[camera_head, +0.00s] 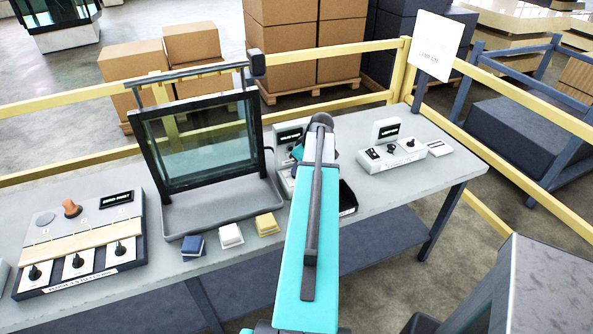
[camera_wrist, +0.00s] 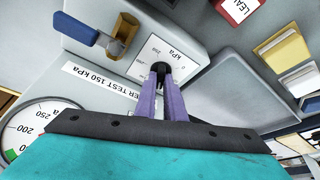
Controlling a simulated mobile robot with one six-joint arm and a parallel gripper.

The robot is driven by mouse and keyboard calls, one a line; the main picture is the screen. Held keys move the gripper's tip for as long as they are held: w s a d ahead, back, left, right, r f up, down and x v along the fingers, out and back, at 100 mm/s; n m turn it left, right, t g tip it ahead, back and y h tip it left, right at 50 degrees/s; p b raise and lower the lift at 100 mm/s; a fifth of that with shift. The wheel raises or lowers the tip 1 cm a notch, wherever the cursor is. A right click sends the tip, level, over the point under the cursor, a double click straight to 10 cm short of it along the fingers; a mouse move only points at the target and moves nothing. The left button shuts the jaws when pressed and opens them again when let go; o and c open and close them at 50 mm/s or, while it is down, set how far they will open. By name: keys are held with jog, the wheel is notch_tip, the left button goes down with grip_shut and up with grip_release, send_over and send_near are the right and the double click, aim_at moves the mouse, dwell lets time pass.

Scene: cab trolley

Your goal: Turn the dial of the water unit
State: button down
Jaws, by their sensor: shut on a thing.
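The water unit (camera_wrist: 105,60) is a grey box in the wrist view, with a label that partly reads "ER TEST 150 kPa". Its dial (camera_wrist: 160,67) is a small dark knob on a white plate (camera_wrist: 180,52) marked in kPa. The purple fingers of my gripper (camera_wrist: 163,82) are shut on the knob and hide part of it and its scale. In the head view my arm covers most of the unit (camera_head: 290,134) and hides my fingers.
A blue-handled brass valve (camera_wrist: 125,32) and a round gauge (camera_wrist: 38,130) sit close by the dial. In the head view a glass-panelled stand (camera_head: 163,202) and a control box with knobs (camera_head: 138,240) stand left; a smaller box (camera_head: 378,160) stands right.

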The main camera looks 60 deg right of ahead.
jog(key=shift+m, duration=0.4)
jog(key=c, duration=1.8)
grip_release()
jog(key=shift+c, duration=0.2)
jog(key=shift+r, duration=0.1)
jog(key=b+v, duration=0.3)
jog(key=v, duration=1)
jog(key=shift+a+r+b, duration=0.25)
jog(key=shift+r+b, duration=0.05)
jog(key=shift+r, duration=0.15)
